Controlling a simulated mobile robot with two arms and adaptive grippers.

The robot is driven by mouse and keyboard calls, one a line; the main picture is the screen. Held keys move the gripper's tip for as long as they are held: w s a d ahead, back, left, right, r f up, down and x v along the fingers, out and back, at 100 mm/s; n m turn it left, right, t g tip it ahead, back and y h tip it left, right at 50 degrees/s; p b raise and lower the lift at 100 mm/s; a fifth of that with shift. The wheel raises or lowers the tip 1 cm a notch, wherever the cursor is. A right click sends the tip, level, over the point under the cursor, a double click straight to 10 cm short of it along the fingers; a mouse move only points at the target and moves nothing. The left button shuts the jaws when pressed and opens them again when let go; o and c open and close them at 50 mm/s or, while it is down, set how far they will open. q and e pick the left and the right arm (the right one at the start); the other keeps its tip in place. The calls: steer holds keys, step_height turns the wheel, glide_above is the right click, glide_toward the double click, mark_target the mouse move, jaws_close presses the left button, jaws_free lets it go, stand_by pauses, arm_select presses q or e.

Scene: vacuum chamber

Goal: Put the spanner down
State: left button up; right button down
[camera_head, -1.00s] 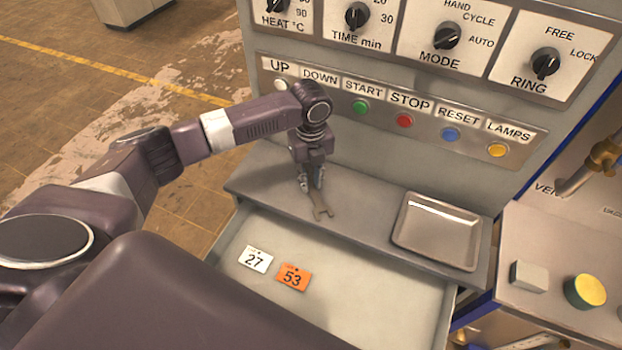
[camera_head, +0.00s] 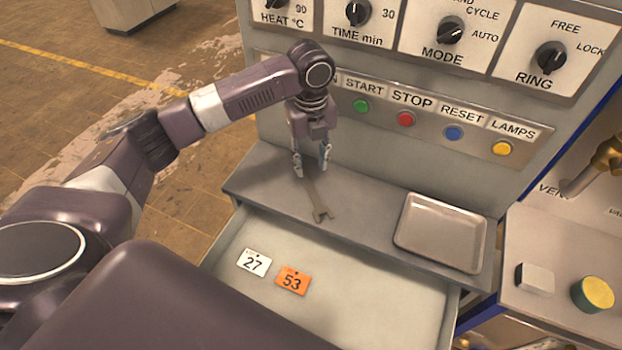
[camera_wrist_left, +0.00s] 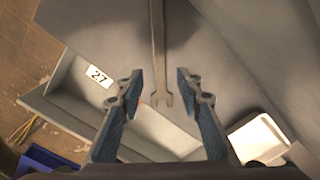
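The spanner (camera_head: 318,203) lies on the grey ledge (camera_head: 262,183) below the button panel, its open jaw toward the drawer. It also shows in the left wrist view (camera_wrist_left: 158,55), where its jaw end lies between the fingers in the picture. My left gripper (camera_head: 311,172) is open above the ledge, over the handle end of the spanner. In the left wrist view its two fingers (camera_wrist_left: 160,80) stand wide apart and neither touches the spanner. My right gripper is in neither view.
A shallow metal tray (camera_head: 440,232) sits on the ledge to the right. Below is an open drawer (camera_head: 350,305) with a white card 27 (camera_head: 254,262) and an orange card 53 (camera_head: 292,281). The panel with buttons and knobs (camera_head: 400,160) rises close behind the gripper.

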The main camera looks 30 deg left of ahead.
arm_select(q)
steer(key=shift+r+b, duration=0.4)
steer(key=shift+r, duration=1.95)
